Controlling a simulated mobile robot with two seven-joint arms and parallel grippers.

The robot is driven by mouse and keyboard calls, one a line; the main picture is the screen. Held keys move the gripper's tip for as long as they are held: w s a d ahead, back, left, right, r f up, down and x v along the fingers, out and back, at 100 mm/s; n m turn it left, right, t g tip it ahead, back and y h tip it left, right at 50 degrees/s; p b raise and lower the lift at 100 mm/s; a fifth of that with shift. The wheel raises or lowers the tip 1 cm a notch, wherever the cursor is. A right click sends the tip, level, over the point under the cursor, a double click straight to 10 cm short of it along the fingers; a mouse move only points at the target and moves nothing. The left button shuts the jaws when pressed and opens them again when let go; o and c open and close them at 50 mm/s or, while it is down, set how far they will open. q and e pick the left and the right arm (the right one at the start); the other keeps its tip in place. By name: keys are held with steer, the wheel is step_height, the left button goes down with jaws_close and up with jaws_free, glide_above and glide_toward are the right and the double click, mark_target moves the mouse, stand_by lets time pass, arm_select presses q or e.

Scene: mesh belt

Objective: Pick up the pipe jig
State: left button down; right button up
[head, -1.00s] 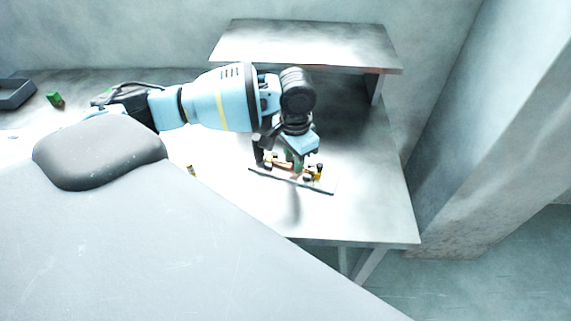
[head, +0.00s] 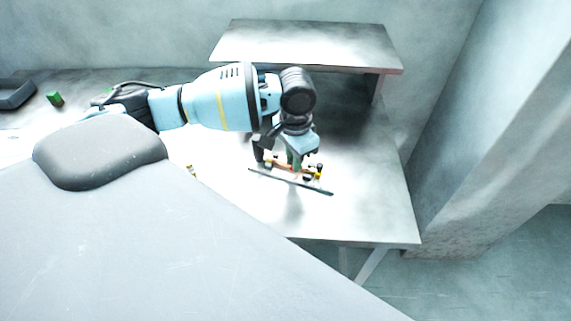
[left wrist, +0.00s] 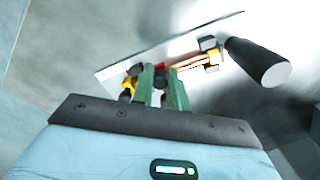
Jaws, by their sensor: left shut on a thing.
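The pipe jig (head: 262,174) is a thin flat plate carrying copper pipe and yellow and black fittings. It is at the right part of the bench in the head view. My left gripper (head: 295,165) is over its middle, pointing down, and is shut on it. In the left wrist view the green fingers (left wrist: 161,88) close together at the jig's middle, between yellow-and-dark fittings on either side; the pale plate (left wrist: 116,76) extends behind them. The fingers hide part of the jig. Whether the plate is clear of the bench is hard to tell. My right gripper is not in view.
The bench (head: 375,215) is clear to the right of and in front of the jig. A raised shelf (head: 305,45) stands behind my left arm. A small yellowish piece (head: 191,171) lies left of the jig. A green block (head: 55,98) and a dark tray (head: 15,94) are far left.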

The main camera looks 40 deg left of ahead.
arm_select(q)
steer(key=shift+w+r, duration=0.1)
stand_by(0.7)
steer(key=shift+r, duration=1.6)
steer(key=shift+d+r, duration=0.2)
steer(key=shift+d, duration=0.1)
steer(key=s+d, duration=0.3)
steer(key=d, duration=0.4)
steer(key=s+d+r+p, duration=0.1)
steer(key=s+d, duration=0.2)
steer(key=d, duration=0.4)
steer(key=shift+s+r, duration=0.15)
steer(key=shift+s, duration=0.2)
steer(key=shift+r, duration=0.1)
